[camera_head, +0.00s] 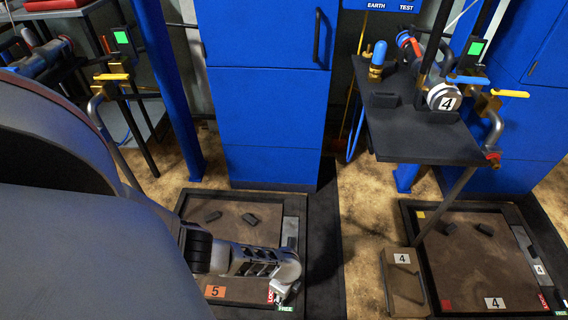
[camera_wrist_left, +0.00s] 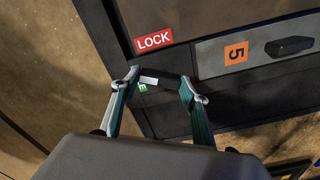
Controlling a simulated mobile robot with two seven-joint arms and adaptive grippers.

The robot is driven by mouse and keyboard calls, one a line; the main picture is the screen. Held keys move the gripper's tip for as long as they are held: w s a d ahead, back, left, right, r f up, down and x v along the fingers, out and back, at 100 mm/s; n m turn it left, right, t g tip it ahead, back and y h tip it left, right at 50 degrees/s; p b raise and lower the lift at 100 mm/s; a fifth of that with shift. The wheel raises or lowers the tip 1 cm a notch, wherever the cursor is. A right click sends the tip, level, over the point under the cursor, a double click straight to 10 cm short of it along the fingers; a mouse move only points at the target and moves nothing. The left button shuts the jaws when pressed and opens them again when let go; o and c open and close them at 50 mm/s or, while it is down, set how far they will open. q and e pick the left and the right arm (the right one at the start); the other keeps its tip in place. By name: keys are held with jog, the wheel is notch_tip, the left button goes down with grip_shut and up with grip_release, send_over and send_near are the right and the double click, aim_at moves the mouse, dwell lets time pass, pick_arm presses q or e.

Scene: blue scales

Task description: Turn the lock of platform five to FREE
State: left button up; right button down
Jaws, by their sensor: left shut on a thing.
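Platform five (camera_head: 190,208) is a brown plate in a dark frame on the floor, with an orange 5 label (camera_head: 215,291) that also shows in the left wrist view (camera_wrist_left: 236,53). At its near right corner are a red LOCK label (camera_wrist_left: 153,39) and a green FREE label (camera_wrist_left: 142,87). My left gripper (camera_head: 288,285) reaches down to that corner. In the left wrist view its fingers (camera_wrist_left: 163,88) are shut on the black lock lever (camera_wrist_left: 172,80), which has a white mark. The lever lies beside the green label, which is largely hidden, and away from LOCK. My right gripper is out of view.
Platform four (camera_head: 470,270) lies to the right, with a small box labelled 4 (camera_head: 403,285) beside it. A dark shelf (camera_head: 425,135) with valves stands above it. A blue cabinet (camera_head: 265,100) stands behind platform five. My arm covers the left foreground.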

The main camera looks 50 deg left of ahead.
pick_arm(q)
jog(key=n, duration=0.3)
jog(key=shift+w+d+n+p, duration=0.1)
jog(key=shift+d+n+p, duration=0.2)
jog(key=shift+n, duration=0.9)
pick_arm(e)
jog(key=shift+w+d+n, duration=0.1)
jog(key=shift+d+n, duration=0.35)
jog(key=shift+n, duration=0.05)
pick_arm(q)
jog(key=o, duration=1.1)
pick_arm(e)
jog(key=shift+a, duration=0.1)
pick_arm(q)
jog(key=shift+a, duration=0.1)
